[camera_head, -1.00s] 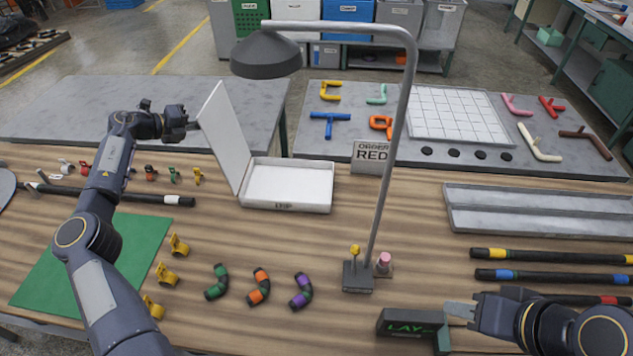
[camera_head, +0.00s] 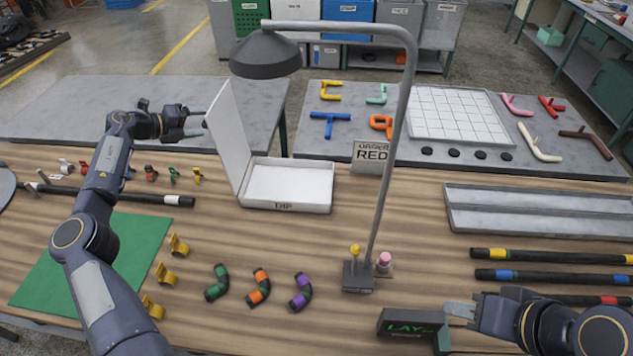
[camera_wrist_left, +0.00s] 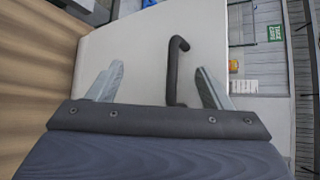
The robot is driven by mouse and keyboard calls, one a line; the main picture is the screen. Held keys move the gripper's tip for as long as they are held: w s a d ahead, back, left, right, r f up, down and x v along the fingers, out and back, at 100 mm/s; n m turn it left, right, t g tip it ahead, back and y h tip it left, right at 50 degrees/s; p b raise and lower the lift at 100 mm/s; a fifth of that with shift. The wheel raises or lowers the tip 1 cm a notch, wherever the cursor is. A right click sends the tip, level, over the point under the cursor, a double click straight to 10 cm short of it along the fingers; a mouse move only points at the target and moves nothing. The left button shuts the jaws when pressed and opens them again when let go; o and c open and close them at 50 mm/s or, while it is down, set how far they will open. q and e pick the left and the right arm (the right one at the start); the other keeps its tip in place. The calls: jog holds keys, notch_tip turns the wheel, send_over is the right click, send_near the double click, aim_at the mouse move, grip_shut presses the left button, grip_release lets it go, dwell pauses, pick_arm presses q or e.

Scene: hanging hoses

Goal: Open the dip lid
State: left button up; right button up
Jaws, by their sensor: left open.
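The white dip box (camera_head: 290,187) stands on the wooden table, with a label on its front wall. Its white lid (camera_head: 229,135) stands raised at the box's left side, nearly upright and tilted a little left. My left gripper (camera_head: 197,122) is on the outer side of the lid, open. In the left wrist view, the lid's dark handle (camera_wrist_left: 175,72) lies between the two spread fingers of my left gripper (camera_wrist_left: 160,88), apart from both. My right gripper (camera_head: 458,311) is low at the right, beside a dark block marked "LAY" (camera_head: 411,323); its finger gap is unclear.
A lamp-like bent pole (camera_head: 385,185) stands right of the box. Curved hose pieces (camera_head: 258,286) lie in front, with a green mat (camera_head: 100,262) at left. A metal tray (camera_head: 540,211) and banded black tubes (camera_head: 550,277) lie at right.

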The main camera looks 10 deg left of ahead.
pick_arm(q)
jog(key=v, duration=0.6)
jog(key=shift+s+a, duration=0.15)
jog(key=shift+s, duration=0.05)
dwell(0.6)
